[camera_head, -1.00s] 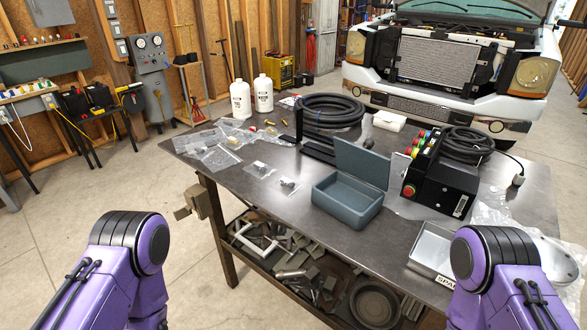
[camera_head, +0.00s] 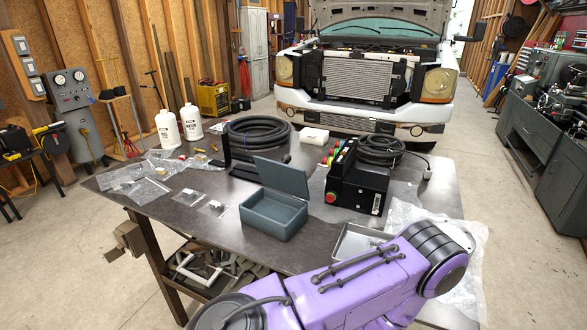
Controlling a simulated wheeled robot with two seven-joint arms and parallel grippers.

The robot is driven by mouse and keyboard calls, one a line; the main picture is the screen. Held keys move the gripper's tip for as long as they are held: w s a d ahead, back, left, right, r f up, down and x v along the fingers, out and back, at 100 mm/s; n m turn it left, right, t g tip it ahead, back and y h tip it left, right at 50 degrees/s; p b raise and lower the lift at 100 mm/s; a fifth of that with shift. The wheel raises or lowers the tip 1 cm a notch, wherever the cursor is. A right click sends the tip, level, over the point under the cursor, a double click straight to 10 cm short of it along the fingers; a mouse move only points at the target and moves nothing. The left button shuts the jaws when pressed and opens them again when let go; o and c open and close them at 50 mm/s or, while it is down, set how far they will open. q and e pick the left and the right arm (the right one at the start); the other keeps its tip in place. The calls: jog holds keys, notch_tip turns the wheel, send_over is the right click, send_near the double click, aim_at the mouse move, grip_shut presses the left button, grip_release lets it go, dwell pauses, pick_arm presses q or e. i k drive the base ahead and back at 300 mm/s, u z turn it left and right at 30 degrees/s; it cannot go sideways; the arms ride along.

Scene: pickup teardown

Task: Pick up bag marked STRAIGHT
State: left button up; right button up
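Several small clear plastic bags lie flat on the left part of the metal workbench (camera_head: 235,252). One bag (camera_head: 187,196) with small dark parts lies near the front edge, and another bag (camera_head: 215,208) lies to its right. Larger clear bags (camera_head: 146,190) lie farther left. No marking on any bag is readable, so I cannot tell which is STRAIGHT. Neither of my grippers is in view. A purple link of one of my arms crosses the bottom middle and right and hides the bench's front right part.
An open blue-grey box (camera_head: 272,218) stands mid-bench, with a black control box (camera_head: 355,188) right of it. A shallow tray (camera_head: 352,240) and crumpled clear plastic (camera_head: 455,230) lie at the right. Hose coils (camera_head: 257,133) and white bottles (camera_head: 167,128) stand behind. A vise (camera_head: 124,240) juts left.

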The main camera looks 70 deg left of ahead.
aim_at(188, 197)
jog(key=z, duration=0.85)
jog(key=k, duration=2.35)
jog(key=u, duration=1.35)
